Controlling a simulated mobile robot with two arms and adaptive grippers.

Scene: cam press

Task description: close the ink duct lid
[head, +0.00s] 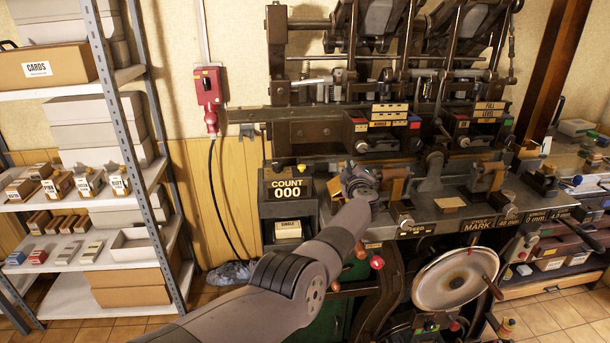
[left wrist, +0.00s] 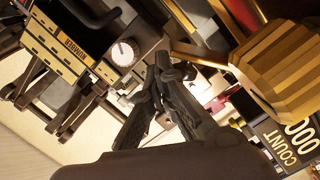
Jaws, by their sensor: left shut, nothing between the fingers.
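My left gripper (head: 358,182) is at the left end of the press bed, in front of the dark machine body. In the left wrist view its black fingers (left wrist: 168,68) come together at the tips with nothing between them. A copper-brown part (head: 396,187) stands just right of the gripper in the head view. A brass-coloured ribbed part (left wrist: 285,75) is close on the right in the wrist view. I cannot tell which part is the ink duct lid, or whether it is open. My right gripper is not in view.
The press (head: 310,131) fills the middle, with levers above and a large disc (head: 455,279) below. A counter (head: 286,190) reading 000 stands left of the gripper. A red switch box (head: 208,87) is on the wall. A shelf rack (head: 143,110) with boxes stands at left.

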